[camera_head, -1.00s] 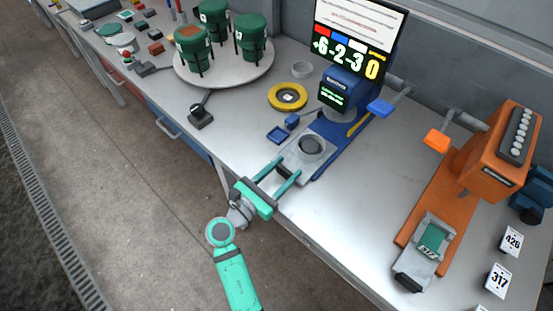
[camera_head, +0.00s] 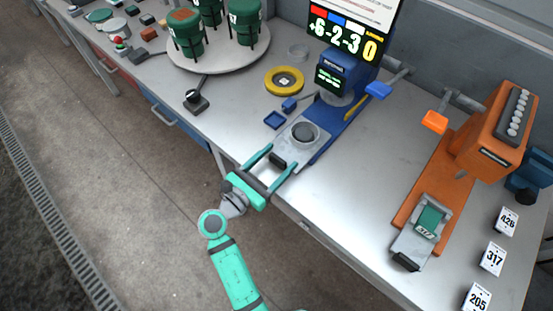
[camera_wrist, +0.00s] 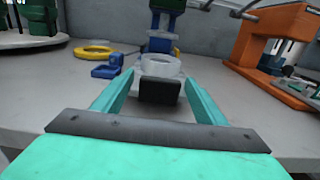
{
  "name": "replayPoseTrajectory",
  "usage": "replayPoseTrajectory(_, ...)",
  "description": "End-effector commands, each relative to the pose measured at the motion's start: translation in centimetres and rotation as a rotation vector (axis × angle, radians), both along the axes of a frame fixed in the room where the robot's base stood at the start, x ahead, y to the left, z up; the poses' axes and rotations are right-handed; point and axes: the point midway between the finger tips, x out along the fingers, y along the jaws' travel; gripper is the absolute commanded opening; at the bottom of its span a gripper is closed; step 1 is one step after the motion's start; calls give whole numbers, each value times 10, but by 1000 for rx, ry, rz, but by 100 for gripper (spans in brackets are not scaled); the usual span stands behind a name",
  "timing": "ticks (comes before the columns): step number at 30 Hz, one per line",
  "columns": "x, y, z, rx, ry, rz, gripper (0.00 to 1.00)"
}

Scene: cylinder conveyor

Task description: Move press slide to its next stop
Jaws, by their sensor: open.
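The slide is a grey plate (camera_head: 289,148) carrying a round dark-centred ring (camera_head: 304,131). A black handle block (camera_head: 278,161) sticks out at the slide's front. My gripper (camera_head: 282,159) is open, with a teal finger on either side of the handle. The wrist view shows the black handle (camera_wrist: 160,90) between the spread fingers, with space on both sides. The pale ring (camera_wrist: 160,66) is just beyond it.
An orange press (camera_head: 490,140) stands at right; its grey slide holds a green piece marked 317 (camera_head: 428,220). Number cards (camera_head: 493,258) lie beside it. A yellow ring (camera_head: 284,81), small blue holder (camera_head: 275,120) and round stand with green pots (camera_head: 218,55) are at left.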

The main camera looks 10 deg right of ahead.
Motion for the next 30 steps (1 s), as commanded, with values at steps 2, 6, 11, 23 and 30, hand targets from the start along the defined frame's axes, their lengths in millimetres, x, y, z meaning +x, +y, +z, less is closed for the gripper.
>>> replayPoseTrajectory(2,0,0,0,0,0,0,66)
replayPoseTrajectory(6,-5,8,0,1,1,2,66)
replayPoseTrajectory(11,-21,29,0,1,1,5,66)
replayPoseTrajectory(23,-60,79,0,0,0,2,66)
replayPoseTrajectory(30,-66,87,0,0,0,1,66)
